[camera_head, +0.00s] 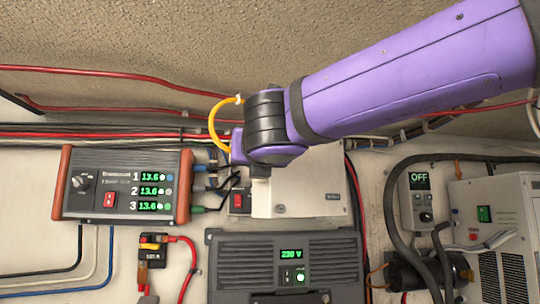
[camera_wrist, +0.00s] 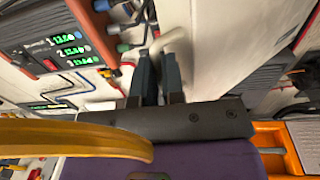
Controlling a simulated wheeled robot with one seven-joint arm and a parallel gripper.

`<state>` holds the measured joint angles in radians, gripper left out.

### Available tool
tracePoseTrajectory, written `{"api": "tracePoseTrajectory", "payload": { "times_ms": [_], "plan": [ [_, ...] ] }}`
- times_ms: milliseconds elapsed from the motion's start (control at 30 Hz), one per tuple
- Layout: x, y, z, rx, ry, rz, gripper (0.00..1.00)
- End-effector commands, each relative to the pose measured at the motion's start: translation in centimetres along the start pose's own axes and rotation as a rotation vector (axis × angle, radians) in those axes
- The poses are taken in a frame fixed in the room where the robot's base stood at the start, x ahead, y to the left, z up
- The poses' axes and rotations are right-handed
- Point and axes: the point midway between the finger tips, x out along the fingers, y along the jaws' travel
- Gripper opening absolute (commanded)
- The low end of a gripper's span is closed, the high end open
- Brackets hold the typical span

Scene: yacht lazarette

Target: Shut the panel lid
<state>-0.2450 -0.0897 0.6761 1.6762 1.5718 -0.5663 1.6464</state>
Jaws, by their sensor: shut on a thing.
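The panel lid (camera_head: 305,185) is a plain off-white plate on the wall box in the middle of the head view. Its upper left part is hidden behind my arm. In the wrist view the lid (camera_wrist: 225,40) shows as a large pale surface slanting away right of the fingers. My gripper (camera_wrist: 158,62) has its two dark fingers close together on a pale, bent handle (camera_wrist: 180,46) beside the lid. In the head view my gripper (camera_head: 260,171) is mostly hidden by my wrist, at the lid's upper left. I cannot tell how far open the lid stands.
A three-channel power unit (camera_head: 125,186) is on the wall to the left, its cables running towards the lid. A red switch (camera_head: 239,202) sits at the lid's left edge. A dark 230 V unit (camera_head: 285,268) is below. Black hoses (camera_head: 392,215) and a grey unit (camera_head: 497,235) are right.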

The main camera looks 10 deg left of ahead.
Motion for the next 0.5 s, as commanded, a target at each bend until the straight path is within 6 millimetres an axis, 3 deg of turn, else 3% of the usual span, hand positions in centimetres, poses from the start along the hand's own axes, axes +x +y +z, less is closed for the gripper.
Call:
{"api": "tracePoseTrajectory", "payload": {
  "times_ms": [167, 500],
  "plan": [
    [2.2, 1.9, -0.1, 0.0, 0.002, -0.083, 0.0],
    [7.2, 4.6, -0.1, 0.001, 0.001, -0.076, 0.0]
  ]
}}
